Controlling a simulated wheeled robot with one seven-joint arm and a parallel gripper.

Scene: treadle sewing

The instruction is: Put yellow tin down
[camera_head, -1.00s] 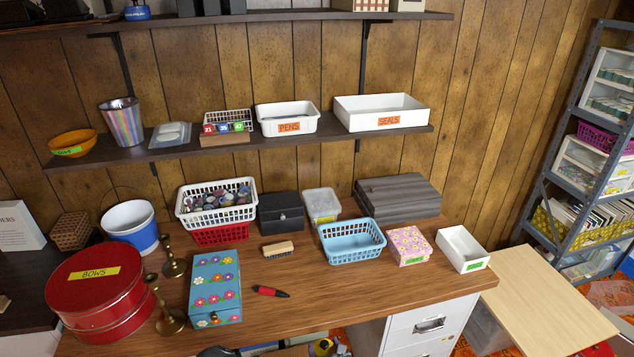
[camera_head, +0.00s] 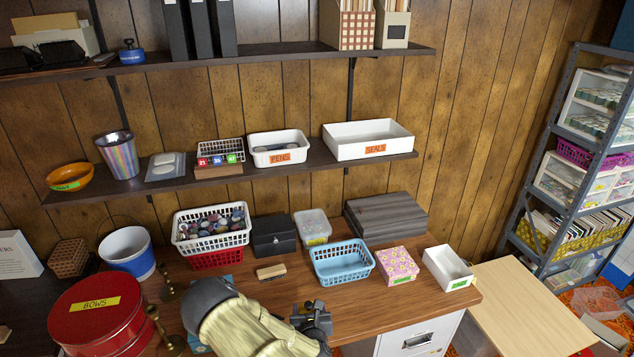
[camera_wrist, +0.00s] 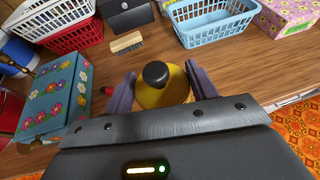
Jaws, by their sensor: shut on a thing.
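The yellow tin (camera_wrist: 172,92) is round with a black knob on top. It sits between the two fingers of my gripper (camera_wrist: 163,84) in the wrist view, and the gripper is shut on it. The tin is over the front part of the wooden desk (camera_wrist: 150,62) in that view; I cannot tell how high. In the head view my arm covers the desk's front middle and the tin does not clearly show. The bare desk top shows there right of my arm (camera_head: 375,300).
A flowered blue box (camera_wrist: 57,95) stands left of the gripper, with a brush (camera_wrist: 127,42) beyond. A light-blue basket (camera_head: 341,262), a pink box (camera_head: 396,266) and a white tray (camera_head: 447,268) line the right. A red BOWS tin (camera_head: 98,315) stands at left.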

